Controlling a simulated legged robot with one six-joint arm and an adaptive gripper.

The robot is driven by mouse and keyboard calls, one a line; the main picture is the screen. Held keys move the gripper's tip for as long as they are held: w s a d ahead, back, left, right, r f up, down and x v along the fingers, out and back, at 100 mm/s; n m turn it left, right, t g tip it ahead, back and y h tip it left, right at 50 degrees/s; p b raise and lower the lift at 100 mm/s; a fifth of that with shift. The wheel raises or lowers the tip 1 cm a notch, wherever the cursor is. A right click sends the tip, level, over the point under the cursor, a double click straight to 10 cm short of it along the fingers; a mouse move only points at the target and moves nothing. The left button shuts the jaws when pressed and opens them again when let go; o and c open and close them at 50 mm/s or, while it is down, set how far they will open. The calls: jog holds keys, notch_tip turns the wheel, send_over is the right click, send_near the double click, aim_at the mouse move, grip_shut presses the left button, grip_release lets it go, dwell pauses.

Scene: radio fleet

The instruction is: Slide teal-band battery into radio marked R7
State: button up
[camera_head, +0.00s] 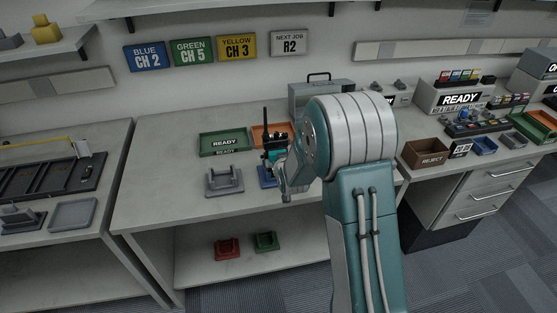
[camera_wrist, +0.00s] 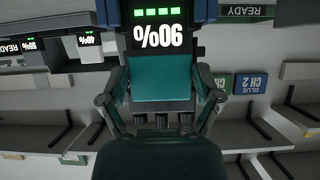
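The teal-band battery (camera_wrist: 160,80) fills the middle of the wrist view, with an upside-down 90% readout and several green bars. My gripper (camera_wrist: 163,95) is shut on it, a finger on each side of the teal band. In the head view, my gripper (camera_head: 282,165) is at the middle bench, partly hidden by my arm. A black radio (camera_head: 267,138) with an antenna stands upright just left of it, by a blue cradle (camera_head: 266,180). I cannot read the radio's mark. I cannot tell whether battery and radio touch.
A grey cradle (camera_head: 225,181) stands left of the blue one. Behind are a green READY tray (camera_head: 224,153) and an orange tray (camera_head: 258,130). A READY charger (camera_head: 456,98) and a reject bin (camera_head: 427,153) stand right. The bench's front left is clear.

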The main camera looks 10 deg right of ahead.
dwell(0.4)
jog(key=v, duration=1.1)
jog(key=shift+s, duration=0.4)
jog(key=shift+r, duration=0.25)
jog(key=s+r+g, duration=0.2)
jog(key=s+r, duration=0.3)
jog(key=s, duration=0.4)
jog(key=s+r+g, duration=0.2)
jog(key=s+r, duration=0.3)
jog(key=s, duration=0.4)
jog(key=s+r+g, duration=0.2)
jog(key=s+r, duration=0.3)
jog(key=s, duration=0.4)
jog(key=shift+s+g, duration=0.3)
jog(key=shift+w+a, duration=0.1)
jog(key=shift+a, duration=0.05)
